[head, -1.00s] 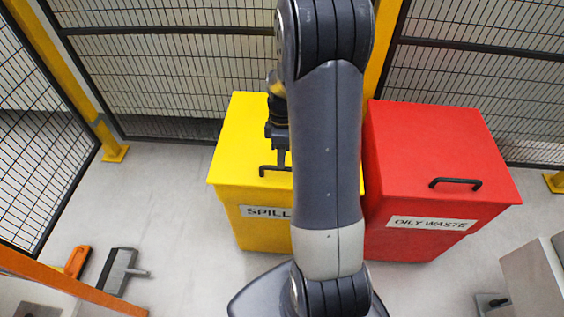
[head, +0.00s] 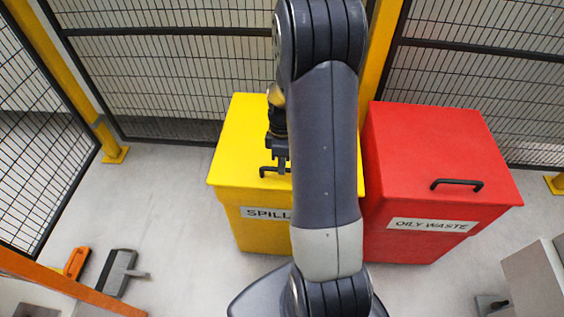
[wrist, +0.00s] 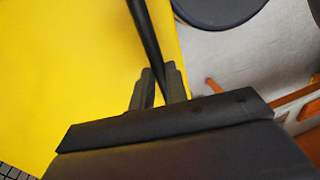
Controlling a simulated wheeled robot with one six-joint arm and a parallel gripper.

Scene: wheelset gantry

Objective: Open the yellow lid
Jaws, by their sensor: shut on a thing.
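The yellow bin labelled SPILL stands on the floor with its yellow lid (head: 236,140) down. A black bar handle (head: 266,171) sits near the lid's front edge, and my arm hides its right part. My gripper (head: 281,168) points down at the handle from above. In the wrist view the yellow lid (wrist: 65,70) fills the left side. The dark handle (wrist: 146,35) runs down between the two fingers of my gripper (wrist: 160,88), which are shut on it.
A red bin labelled OILY WASTE (head: 440,145) stands close on the right with its lid down. Mesh fence panels (head: 165,65) stand behind the bins. Floor in front of the yellow bin's left is clear.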

